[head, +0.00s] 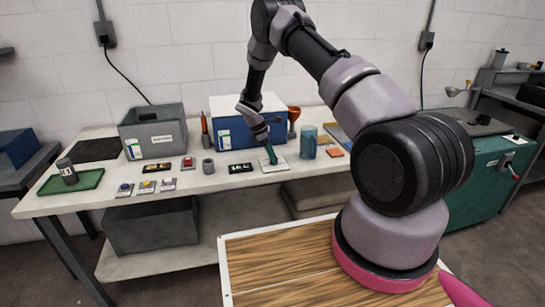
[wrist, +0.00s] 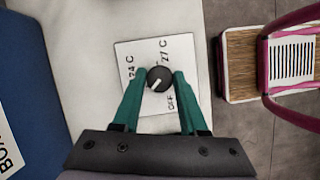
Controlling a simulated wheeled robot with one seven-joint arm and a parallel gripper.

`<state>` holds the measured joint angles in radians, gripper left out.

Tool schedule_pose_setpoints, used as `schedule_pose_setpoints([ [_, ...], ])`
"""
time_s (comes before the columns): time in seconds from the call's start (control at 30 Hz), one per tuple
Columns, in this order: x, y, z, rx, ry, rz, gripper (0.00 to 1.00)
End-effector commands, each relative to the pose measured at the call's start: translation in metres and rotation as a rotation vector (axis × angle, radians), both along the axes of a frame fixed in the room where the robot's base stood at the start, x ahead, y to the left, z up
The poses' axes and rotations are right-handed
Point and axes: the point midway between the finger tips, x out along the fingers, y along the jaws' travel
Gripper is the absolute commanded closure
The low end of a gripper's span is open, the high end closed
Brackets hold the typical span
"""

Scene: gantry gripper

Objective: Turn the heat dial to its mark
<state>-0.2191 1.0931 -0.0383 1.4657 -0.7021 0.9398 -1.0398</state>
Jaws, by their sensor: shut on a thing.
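The heat dial is a round black knob (wrist: 159,79) with a pale pointer line, on a white plate (wrist: 129,52) lettered "24 C", "27 C" and "OFF". In the wrist view the pointer slants toward the lower left. My gripper (wrist: 160,80) has two green fingers, one on each side of the knob, shut on it. In the head view my gripper (head: 271,155) reaches down to the white plate (head: 277,166) on the bench, and the knob is hidden there or too small to tell.
A blue box (head: 222,133) stands behind the plate, with a teal cup (head: 308,142) to the right. Black-labelled pieces, a grey cup (head: 208,166) and small button boxes lie to the left. A grey bin (head: 153,131) and green tray (head: 72,181) stand farther left.

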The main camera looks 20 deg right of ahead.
Motion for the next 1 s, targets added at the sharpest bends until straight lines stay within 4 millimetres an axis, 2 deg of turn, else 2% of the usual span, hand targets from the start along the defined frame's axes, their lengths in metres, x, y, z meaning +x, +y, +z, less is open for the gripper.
schedule_pose_setpoints([
  [1.0, 0.0046, -0.0026, 0.0003, 0.001, -0.001, -0.955, 1.00],
])
